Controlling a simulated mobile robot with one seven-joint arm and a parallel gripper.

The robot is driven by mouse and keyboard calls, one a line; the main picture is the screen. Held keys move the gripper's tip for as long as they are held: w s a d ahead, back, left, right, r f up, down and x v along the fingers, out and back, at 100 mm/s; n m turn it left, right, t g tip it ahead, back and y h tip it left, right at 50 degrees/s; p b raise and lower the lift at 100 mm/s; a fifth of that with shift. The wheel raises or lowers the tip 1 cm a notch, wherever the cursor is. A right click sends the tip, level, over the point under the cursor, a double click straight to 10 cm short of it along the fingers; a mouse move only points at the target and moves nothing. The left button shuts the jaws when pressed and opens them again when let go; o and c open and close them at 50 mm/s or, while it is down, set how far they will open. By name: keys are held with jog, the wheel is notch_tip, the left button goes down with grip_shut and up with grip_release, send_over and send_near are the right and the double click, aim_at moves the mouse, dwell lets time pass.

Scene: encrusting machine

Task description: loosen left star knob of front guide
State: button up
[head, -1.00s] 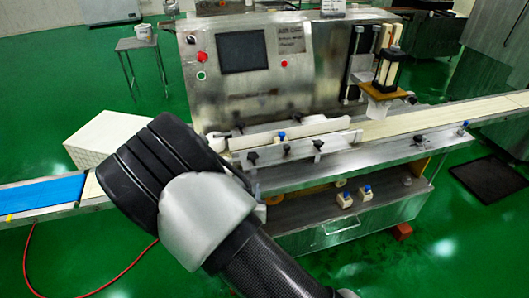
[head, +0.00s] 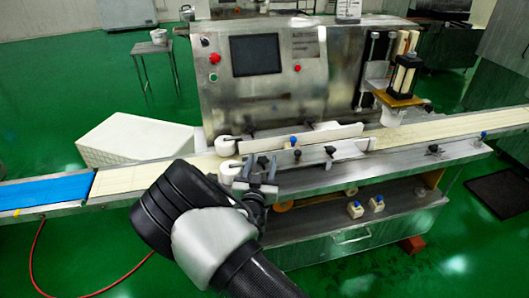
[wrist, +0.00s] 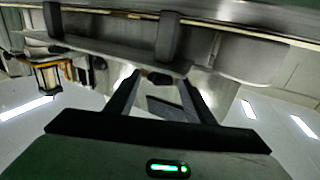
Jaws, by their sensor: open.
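The front guide (head: 312,154) is a metal rail along the near side of the conveyor, with dark star knobs on its front. The left star knob (head: 263,160) sits near the guide's left end. My gripper (head: 261,174) is open just in front of it and partly overlaps it. In the wrist view the dark left knob (wrist: 158,77) appears between the tips of my open fingers or slightly beyond them. I cannot tell whether either finger touches it. The right star knob (head: 330,150) stands further right on the guide.
White rollers (head: 226,146) stand close behind and left of my gripper. A blue-topped knob (head: 294,141) sits on the guide's upper edge. The lower shelf (head: 315,217) lies below. The floor in front of the machine is clear.

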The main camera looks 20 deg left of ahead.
jog(key=shift+w+a, duration=0.25)
jog(key=shift+w, duration=1.15)
jog(key=shift+w+a, duration=0.2)
jog(key=shift+w, duration=1.15)
jog(key=c, duration=1)
jog(key=shift+c, duration=0.2)
